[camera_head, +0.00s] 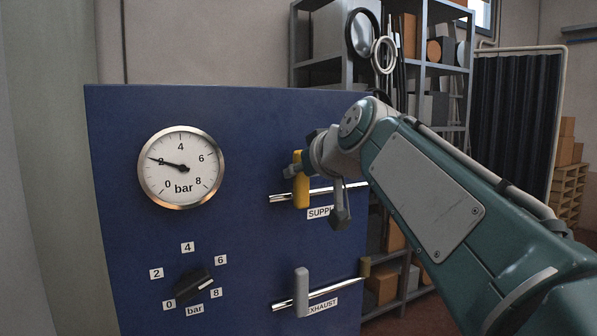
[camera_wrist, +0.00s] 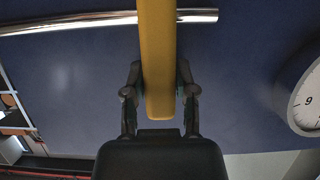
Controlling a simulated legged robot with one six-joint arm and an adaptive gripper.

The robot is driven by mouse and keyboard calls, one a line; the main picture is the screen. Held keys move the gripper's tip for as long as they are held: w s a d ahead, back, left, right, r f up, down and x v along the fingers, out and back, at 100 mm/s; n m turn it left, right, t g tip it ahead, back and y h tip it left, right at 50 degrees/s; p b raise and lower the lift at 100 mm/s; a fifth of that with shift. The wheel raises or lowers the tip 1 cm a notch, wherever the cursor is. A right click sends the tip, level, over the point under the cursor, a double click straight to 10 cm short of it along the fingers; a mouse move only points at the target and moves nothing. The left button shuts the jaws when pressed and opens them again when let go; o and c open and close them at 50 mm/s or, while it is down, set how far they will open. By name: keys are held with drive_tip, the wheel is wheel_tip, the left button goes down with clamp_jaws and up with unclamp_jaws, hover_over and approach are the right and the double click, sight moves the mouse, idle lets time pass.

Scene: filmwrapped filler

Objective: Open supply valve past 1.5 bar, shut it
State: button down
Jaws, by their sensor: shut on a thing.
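The yellow supply valve handle (camera_head: 301,185) stands upright on the panel, across the bright supply pipe (camera_head: 345,190) above the SUPPLY label. My gripper (camera_head: 303,166) is at its upper part. In the wrist view, the handle (camera_wrist: 158,60) runs between the two fingers of my gripper (camera_wrist: 161,92), which are shut on it. The round gauge (camera_head: 181,182) on the panel has its needle at about 2 bar. Part of the gauge (camera_wrist: 308,98) also shows at the right of the wrist view. My wrist partly hides the supply area in the head view.
A grey exhaust handle (camera_head: 301,292) stands upright across the lower pipe (camera_head: 345,287). A black dial knob (camera_head: 194,284), marked 0 to 8 bar, is at the lower left of the blue panel (camera_head: 240,130). Shelving (camera_head: 424,68) with boxes stands behind.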

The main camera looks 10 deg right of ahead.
drive_tip(key=shift+f, duration=0.2)
drive_tip(key=shift+c, duration=2)
unclamp_jaws()
drive_tip(key=shift+a, duration=0.1)
drive_tip(key=shift+r, duration=0.1)
drive_tip(key=shift+s+r, duration=0.1)
drive_tip(key=v, duration=1.1)
drive_tip(key=shift+s, duration=0.25)
drive_tip(key=shift+r, duration=0.1)
